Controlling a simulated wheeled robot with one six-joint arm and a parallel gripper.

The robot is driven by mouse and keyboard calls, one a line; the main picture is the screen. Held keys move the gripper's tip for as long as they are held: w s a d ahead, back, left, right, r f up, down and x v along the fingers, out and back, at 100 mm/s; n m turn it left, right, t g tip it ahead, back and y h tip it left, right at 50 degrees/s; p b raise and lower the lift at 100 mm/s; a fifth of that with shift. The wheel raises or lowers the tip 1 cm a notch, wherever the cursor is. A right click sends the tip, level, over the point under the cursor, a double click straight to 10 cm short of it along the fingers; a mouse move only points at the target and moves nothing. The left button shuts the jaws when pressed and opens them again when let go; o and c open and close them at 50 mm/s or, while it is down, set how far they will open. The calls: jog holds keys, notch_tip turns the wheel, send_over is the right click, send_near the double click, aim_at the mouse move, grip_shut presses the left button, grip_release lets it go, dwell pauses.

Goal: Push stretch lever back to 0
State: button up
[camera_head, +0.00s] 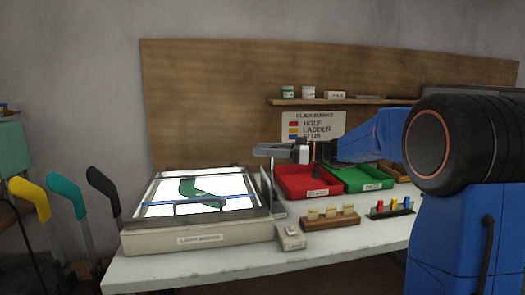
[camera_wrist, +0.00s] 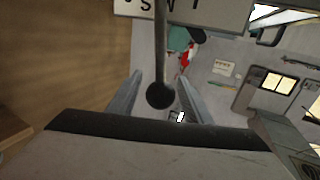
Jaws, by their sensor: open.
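A grey rod ending in a round black knob (camera_wrist: 160,96), which looks like the stretch lever, runs down from the top of the wrist view. The knob lies between the two fingers of my open gripper (camera_wrist: 159,76), with space showing on both sides. Whether either finger touches it, I cannot tell. In the head view my gripper (camera_head: 264,150) is above the right rear of the light box (camera_head: 200,238), pointing left. I cannot make out the knob clearly there. A green sock shape (camera_head: 203,194) lies on the lit panel, with a blue bar across it. I cannot read a lever scale.
A red tray (camera_head: 308,194) and a green tray (camera_head: 366,187) stand right of the light box. A small grey box (camera_head: 291,237), a wooden block rack (camera_head: 330,217) and a coloured peg rack (camera_head: 391,210) sit in front. A shelf (camera_head: 345,101) runs along the back wall.

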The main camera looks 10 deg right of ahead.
jog(key=shift+w+a, duration=0.2)
jog(key=shift+a, duration=0.2)
grip_shut()
jog(key=w+f+m+h, duration=0.1)
jog(key=w+m, duration=0.1)
jog(key=w, duration=0.3)
jog(key=w+f+m+g, duration=0.1)
jog(key=w+f+m, duration=0.1)
jog(key=w, duration=0.4)
jog(key=shift+m+h, duration=0.4)
jog(key=shift+m, duration=0.2)
jog(key=shift+w, duration=0.1)
grip_release()
jog(key=shift+w+f, duration=0.1)
